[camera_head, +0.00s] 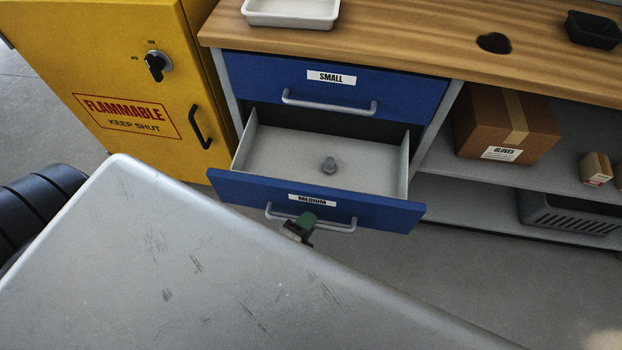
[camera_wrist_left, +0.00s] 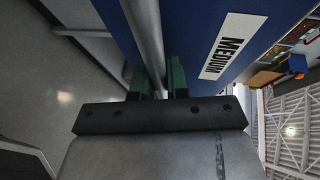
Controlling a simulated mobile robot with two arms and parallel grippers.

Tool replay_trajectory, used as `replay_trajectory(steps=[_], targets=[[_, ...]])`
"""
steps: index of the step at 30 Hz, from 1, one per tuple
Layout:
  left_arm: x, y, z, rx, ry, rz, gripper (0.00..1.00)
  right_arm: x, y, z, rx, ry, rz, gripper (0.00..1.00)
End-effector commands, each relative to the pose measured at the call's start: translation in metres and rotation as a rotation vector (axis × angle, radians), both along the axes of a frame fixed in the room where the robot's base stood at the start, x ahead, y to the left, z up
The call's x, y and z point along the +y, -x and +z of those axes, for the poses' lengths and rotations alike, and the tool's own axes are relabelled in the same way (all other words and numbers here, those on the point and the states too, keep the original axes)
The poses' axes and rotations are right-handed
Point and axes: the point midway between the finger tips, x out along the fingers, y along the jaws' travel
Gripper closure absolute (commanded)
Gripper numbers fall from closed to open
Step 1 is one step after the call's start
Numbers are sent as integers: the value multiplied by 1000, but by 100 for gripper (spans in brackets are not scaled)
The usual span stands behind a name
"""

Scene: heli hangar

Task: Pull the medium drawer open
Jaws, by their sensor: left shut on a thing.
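The medium drawer (camera_head: 370,210) is a blue-fronted drawer with a "MEDIUM" label and a grey bar handle (camera_head: 340,226). It stands pulled out from the cabinet, with its grey inside showing. My left gripper (camera_head: 303,224) is at the handle, with green fingertips. In the left wrist view the green fingers (camera_wrist_left: 160,78) are on either side of the handle bar (camera_wrist_left: 146,40) and shut on it. Much of the gripper is hidden behind my grey arm in the head view. My right gripper is in neither view.
The closed small drawer (camera_head: 330,88) is above. A yellow flammables cabinet (camera_head: 140,90) stands at left. Shelves at right hold a cardboard box (camera_head: 505,122) and a dark crate (camera_head: 570,214). Open floor lies in front.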

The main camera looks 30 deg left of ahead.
Motion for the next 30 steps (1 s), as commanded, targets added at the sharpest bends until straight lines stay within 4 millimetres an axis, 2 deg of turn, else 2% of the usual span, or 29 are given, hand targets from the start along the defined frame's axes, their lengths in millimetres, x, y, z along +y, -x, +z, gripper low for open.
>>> replay_trajectory(steps=[3,9,24,25,30], targets=[[-5,18,2,0,0,0,100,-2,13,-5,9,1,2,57],[-10,36,1,-1,0,1,100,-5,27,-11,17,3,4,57],[-12,43,0,-3,-1,1,100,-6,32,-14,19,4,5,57],[-12,43,0,-3,-1,1,84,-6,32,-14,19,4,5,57],[-12,42,1,-3,-1,1,61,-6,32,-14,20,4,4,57]])
